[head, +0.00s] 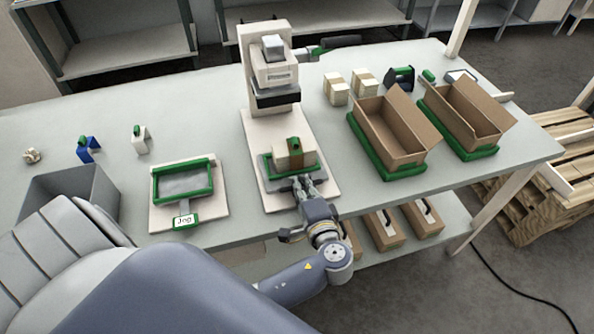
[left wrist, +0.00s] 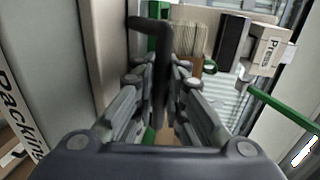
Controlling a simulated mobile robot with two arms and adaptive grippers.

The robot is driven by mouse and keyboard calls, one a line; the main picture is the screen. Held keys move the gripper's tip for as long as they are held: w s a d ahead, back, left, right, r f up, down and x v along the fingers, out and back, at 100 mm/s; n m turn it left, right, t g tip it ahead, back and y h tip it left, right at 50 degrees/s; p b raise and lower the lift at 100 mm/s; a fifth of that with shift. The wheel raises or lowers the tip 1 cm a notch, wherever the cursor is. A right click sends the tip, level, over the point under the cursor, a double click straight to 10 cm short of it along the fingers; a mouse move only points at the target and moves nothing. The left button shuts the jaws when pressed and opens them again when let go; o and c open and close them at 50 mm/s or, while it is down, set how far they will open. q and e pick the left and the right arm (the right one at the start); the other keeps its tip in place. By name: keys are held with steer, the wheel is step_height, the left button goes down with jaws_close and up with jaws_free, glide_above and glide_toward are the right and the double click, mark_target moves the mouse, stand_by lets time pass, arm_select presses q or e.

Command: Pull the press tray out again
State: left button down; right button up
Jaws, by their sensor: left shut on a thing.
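The press (head: 268,75) is a cream upright with a dark pressing plate, standing on a pale base board (head: 268,128). The green-edged press tray (head: 266,166) sits on the front of this board, forward of the pressing plate. It bears a cream block (head: 281,157) with a brown band and a green part on top. My left gripper (head: 304,187) is at the tray's front edge, shut on the handle. In the left wrist view the dark handle (left wrist: 165,60) stands between the fingers. My right gripper is in neither view.
A green-framed jig (head: 183,181) lies left of the press, and a grey bin (head: 70,188) beyond it. Two open cardboard boxes (head: 393,133) in green trays stand to the right. Small cream blocks (head: 336,90) lie behind them. The table (head: 345,205) is bare near its front edge.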

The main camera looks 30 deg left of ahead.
arm_select(q)
steer(key=shift+s+d, duration=0.4)
steer(key=shift+d, duration=0.05)
steer(key=shift+s+d, duration=0.45)
steer(key=shift+d, duration=0.1)
steer(key=shift+s+d, duration=0.3)
steer(key=shift+d, duration=0.05)
steer(key=c, duration=1.8)
jaws_free()
steer(key=shift+o, duration=0.7)
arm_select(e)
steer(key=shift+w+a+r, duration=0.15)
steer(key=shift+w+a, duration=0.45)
arm_select(q)
steer(key=v, duration=1.2)
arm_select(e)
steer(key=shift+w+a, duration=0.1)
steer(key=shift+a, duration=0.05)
